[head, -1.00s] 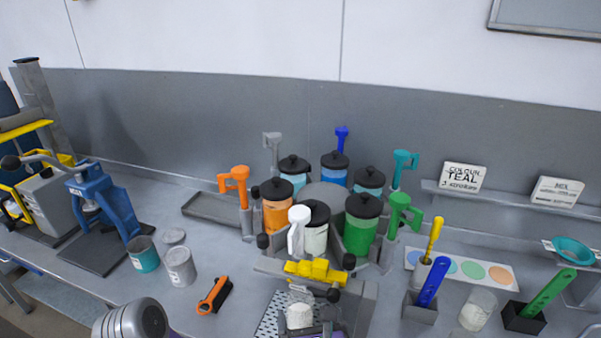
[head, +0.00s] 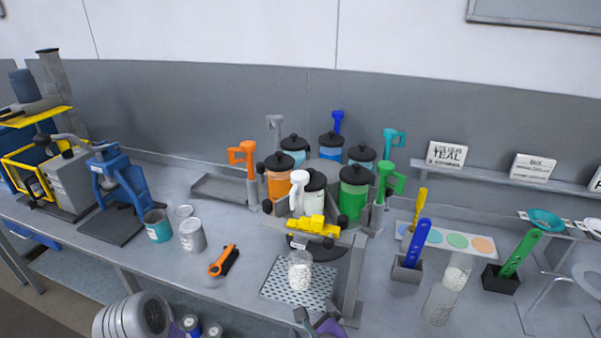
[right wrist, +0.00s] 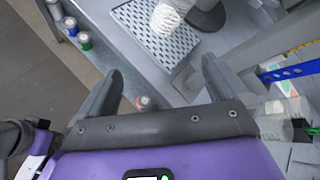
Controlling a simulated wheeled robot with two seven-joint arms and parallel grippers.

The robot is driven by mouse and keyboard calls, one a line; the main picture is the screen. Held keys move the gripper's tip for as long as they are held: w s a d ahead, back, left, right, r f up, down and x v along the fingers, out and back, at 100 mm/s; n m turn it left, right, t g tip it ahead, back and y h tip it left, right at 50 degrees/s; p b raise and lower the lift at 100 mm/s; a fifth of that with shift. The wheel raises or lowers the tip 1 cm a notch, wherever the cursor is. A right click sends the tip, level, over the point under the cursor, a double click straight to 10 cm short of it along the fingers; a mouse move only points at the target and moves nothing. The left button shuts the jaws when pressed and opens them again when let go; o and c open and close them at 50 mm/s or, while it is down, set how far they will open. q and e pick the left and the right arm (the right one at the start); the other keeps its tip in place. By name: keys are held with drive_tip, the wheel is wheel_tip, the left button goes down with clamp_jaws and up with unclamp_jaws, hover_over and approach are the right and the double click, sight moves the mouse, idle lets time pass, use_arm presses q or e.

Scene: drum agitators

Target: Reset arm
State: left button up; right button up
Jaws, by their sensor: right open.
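My right gripper (head: 318,318) shows at the bottom edge of the head view, by the bench's front edge. In the right wrist view its two dark fingers (right wrist: 163,66) are spread apart with nothing between them. A clear jar with white contents (head: 300,272) stands upright on the perforated tray (head: 275,284), beyond the fingertips and apart from them. The jar (right wrist: 168,14) and tray (right wrist: 142,28) also show at the top of the right wrist view. My left gripper is in neither view.
Behind the tray stands a paint carousel with several black-lidded canisters, one green (head: 353,200), and a yellow part (head: 313,226) at its front. Blue (head: 416,245) and green (head: 519,255) scoops stand right.

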drive_tip(key=s+d+f+n+g, duration=0.1)
drive_tip(key=d+f+n+g, duration=0.1)
drive_tip(key=f+n, duration=0.45)
drive_tip(key=s+d+f+n+g, duration=0.1)
drive_tip(key=d+f+n+g, duration=0.2)
drive_tip(key=f, duration=0.7)
drive_tip(key=s+d+f+n+g+y, duration=0.2)
drive_tip(key=s+f+n+g, duration=0.4)
drive_tip(key=s+f+n, duration=0.75)
wheel_tip(320, 180, down, 11)
drive_tip(key=n+b, duration=0.1)
drive_tip(key=b, duration=0.9)
drive_tip(key=shift+w+a+f, duration=0.1)
drive_tip(key=shift+c, duration=0.3)
idle(2.0)
